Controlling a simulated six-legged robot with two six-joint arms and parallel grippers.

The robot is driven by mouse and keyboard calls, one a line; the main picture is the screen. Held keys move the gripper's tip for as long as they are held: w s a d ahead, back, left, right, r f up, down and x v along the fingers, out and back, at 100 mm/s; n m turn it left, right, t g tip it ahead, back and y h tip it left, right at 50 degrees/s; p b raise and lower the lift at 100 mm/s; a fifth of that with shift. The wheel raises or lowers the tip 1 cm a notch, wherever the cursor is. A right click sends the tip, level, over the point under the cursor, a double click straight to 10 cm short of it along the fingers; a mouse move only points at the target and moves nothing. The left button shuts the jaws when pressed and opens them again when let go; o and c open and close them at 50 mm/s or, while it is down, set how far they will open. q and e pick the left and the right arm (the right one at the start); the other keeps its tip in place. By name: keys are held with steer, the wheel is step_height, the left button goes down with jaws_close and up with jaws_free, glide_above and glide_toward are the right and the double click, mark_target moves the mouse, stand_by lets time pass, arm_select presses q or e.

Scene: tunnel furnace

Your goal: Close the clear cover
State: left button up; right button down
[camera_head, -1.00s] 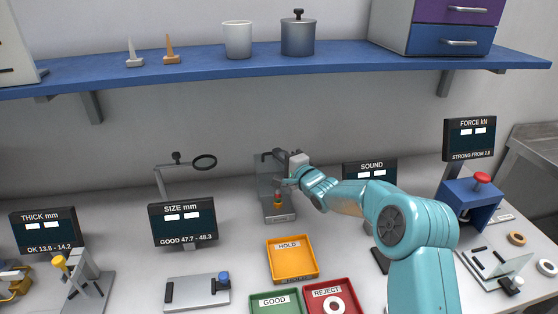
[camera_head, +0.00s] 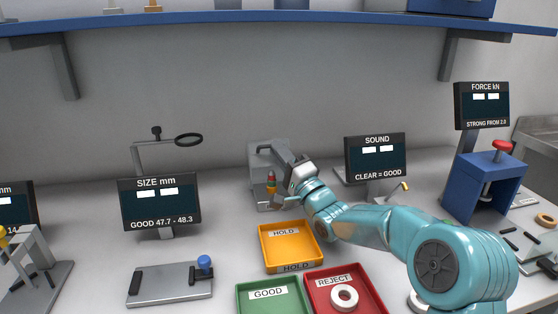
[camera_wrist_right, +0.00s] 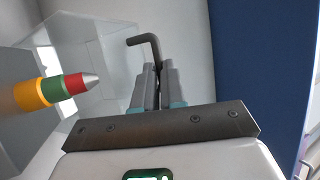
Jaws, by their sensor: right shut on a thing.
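The clear cover (camera_head: 262,152) is on a small grey station at the back middle of the bench. Its see-through panels (camera_wrist_right: 100,45) fill the left of the right wrist view. My right gripper (camera_head: 284,160) is at the station's right side. In the wrist view its fingers (camera_wrist_right: 157,85) are shut on a dark bent rod (camera_wrist_right: 148,42), which looks like the cover's handle. A yellow, green and red striped piece with a silver tip (camera_wrist_right: 60,88) stands beside the fingers, near the panels. I cannot tell how far open the cover is. My left gripper is out of view.
The orange HOLD tray (camera_head: 262,250) lies in front of the station. The green GOOD tray (camera_head: 240,302) and red REJECT tray (camera_head: 372,290), holding a white ring (camera_head: 344,297), are nearer. The SIZE display (camera_head: 160,202) stands left, the SOUND display (camera_head: 376,158) right.

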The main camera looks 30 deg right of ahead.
steer(key=shift+f, duration=0.3)
steer(key=c, duration=1.2)
jaws_free()
steer(key=shift+w+d, duration=0.1)
steer(key=shift+w, duration=0.05)
steer(key=shift+r, duration=0.1)
steer(key=shift+r, duration=0.1)
